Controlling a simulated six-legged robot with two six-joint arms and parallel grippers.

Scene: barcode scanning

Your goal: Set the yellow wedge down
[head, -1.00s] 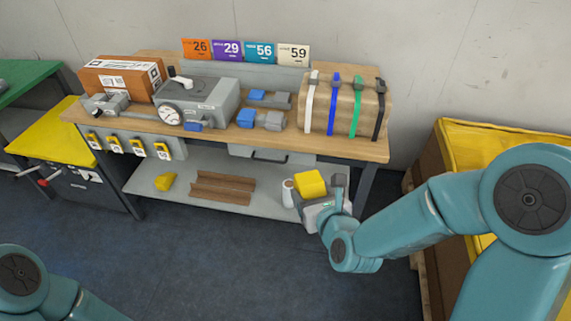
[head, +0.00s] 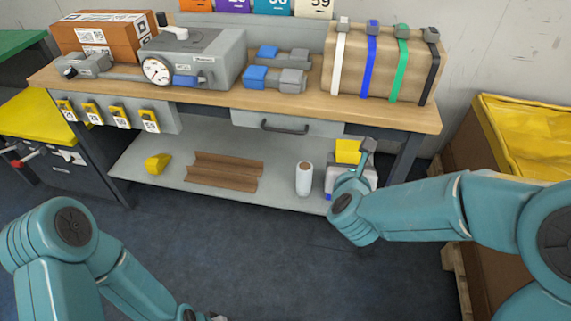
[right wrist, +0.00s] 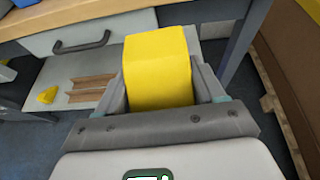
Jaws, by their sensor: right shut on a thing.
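The yellow wedge (head: 347,151) is held in my right gripper (head: 352,153), in front of the lower shelf's right end. In the right wrist view the wedge (right wrist: 158,68) stands up between the two grey fingers of the gripper (right wrist: 162,85), which are shut on it. I cannot tell whether its underside touches anything. A second yellow wedge (head: 158,163) lies on the left part of the grey lower shelf (head: 140,185). It also shows in the right wrist view (right wrist: 47,95). My left arm is at the lower left; its fingers are out of the picture.
A brown V-shaped channel (head: 222,172) and an upright white roll (head: 304,178) are on the lower shelf, with bare shelf between them. The wooden bench top (head: 210,108) and a drawer (head: 285,124) overhang it. A yellow-lined box (head: 530,140) stands at the right.

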